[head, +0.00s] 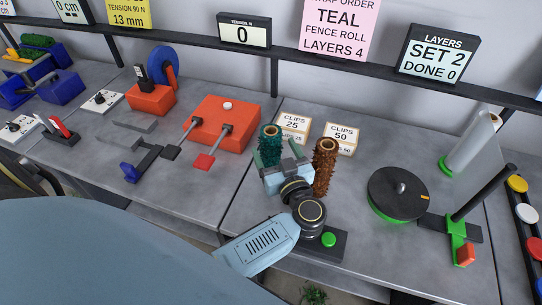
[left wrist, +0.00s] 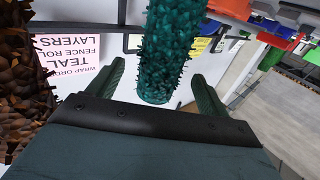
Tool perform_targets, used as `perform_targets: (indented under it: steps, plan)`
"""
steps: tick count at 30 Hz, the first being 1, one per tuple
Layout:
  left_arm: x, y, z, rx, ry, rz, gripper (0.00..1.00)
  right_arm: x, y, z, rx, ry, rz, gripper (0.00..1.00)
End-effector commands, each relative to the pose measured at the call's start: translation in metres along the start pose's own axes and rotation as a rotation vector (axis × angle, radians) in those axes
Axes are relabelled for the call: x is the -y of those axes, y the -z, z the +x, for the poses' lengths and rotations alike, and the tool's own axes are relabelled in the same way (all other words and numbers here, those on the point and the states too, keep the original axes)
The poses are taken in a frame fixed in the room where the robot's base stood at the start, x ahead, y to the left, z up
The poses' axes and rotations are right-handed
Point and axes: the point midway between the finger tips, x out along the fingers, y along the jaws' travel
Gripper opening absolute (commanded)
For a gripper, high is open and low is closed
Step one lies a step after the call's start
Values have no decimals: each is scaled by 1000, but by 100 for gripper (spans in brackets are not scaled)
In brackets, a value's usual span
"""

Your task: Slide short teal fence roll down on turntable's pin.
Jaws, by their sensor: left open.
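The short teal fence roll (head: 270,143) stands upright on the right-hand bench, its lower part hidden by my left gripper (head: 281,157). In the left wrist view the bristly teal roll (left wrist: 166,50) shows between the two green fingers of the left gripper (left wrist: 157,90), which are apart, with gaps on both sides. The turntable (head: 385,196) is a black disc on a green base, farther right, with a small pin (head: 402,187) standing at its middle. The pin is bare. My right gripper is in neither view.
A taller rust-brown roll (head: 325,165) stands close right of my left gripper; it also shows in the left wrist view (left wrist: 25,85). Clip boxes (head: 340,138) stand behind. A black post on a green stand (head: 458,228) is right of the turntable. Bench between brown roll and turntable is clear.

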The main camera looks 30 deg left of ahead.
Motion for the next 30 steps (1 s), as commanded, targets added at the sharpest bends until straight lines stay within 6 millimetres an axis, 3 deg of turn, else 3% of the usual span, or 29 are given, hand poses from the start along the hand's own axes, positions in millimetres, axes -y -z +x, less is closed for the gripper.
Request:
perform_targets:
  steps: [10,20,30]
  plan:
    - [1,-5,46,-2,0,1,79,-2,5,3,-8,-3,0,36]
    - [1,-5,52,-1,0,0,77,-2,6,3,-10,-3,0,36]
    - [1,-5,51,0,0,0,33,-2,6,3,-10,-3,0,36]
